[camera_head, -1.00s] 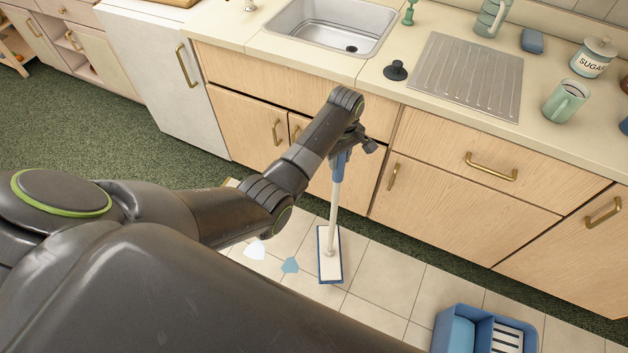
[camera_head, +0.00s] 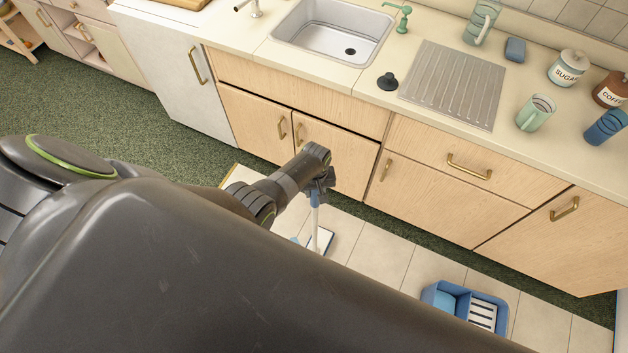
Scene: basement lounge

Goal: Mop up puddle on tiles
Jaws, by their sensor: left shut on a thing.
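My left gripper (camera_head: 322,187) is shut on the mop (camera_head: 315,218) near the top of its pale handle. The handle runs down to a flat white mop head (camera_head: 322,240) with a blue edge, which appears to rest on the tiles (camera_head: 382,256). A small light-blue patch (camera_head: 296,240) shows just left of the mop head; it may be part of the puddle. My left arm hides most of the floor around it. A blue bucket (camera_head: 433,297) with a slatted compartment stands on the tiles to the right. My right gripper is out of view.
Wooden cabinets (camera_head: 345,165) with brass handles stand behind the mop, under a counter with a sink (camera_head: 330,38) and a ribbed drainboard (camera_head: 455,82). Green carpet (camera_head: 90,100) lies left of the tiles. Bare tiles show between mop and bucket.

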